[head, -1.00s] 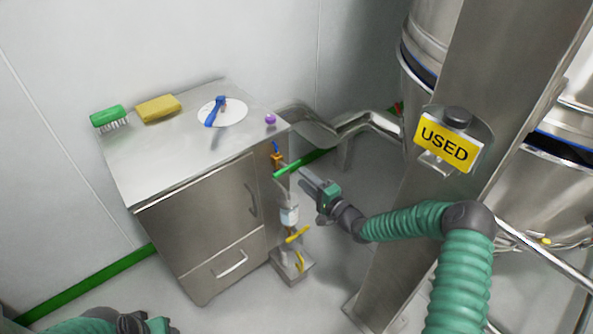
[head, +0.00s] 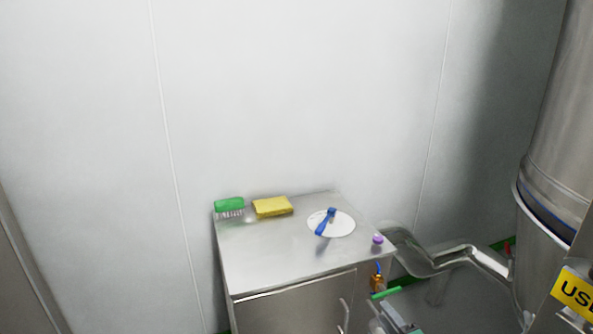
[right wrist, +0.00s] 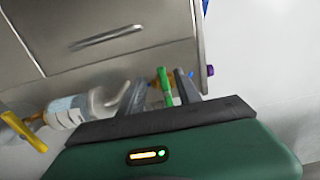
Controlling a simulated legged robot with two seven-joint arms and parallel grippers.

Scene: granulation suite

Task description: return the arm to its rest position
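My right gripper (head: 392,316) is at the bottom of the head view, in front of the cabinet's right side. In the right wrist view (right wrist: 160,95) its two fingers stand apart with nothing gripped. A green handle (head: 385,293) is just beyond the fingertips; in the right wrist view the green handle (right wrist: 164,85) shows in the gap between them. I cannot tell exactly how far off it is. Most of my right arm is out of view. My left gripper is not in view.
A steel cabinet (head: 265,262) carries a green brush (head: 229,206), a yellow sponge (head: 272,207), a blue tool on a white disc (head: 343,228) and a purple knob (head: 377,239). A bottle (right wrist: 68,112) and yellow handle (right wrist: 22,130) are beside the gripper. Steel pipe (head: 440,262) and vessel stand right.

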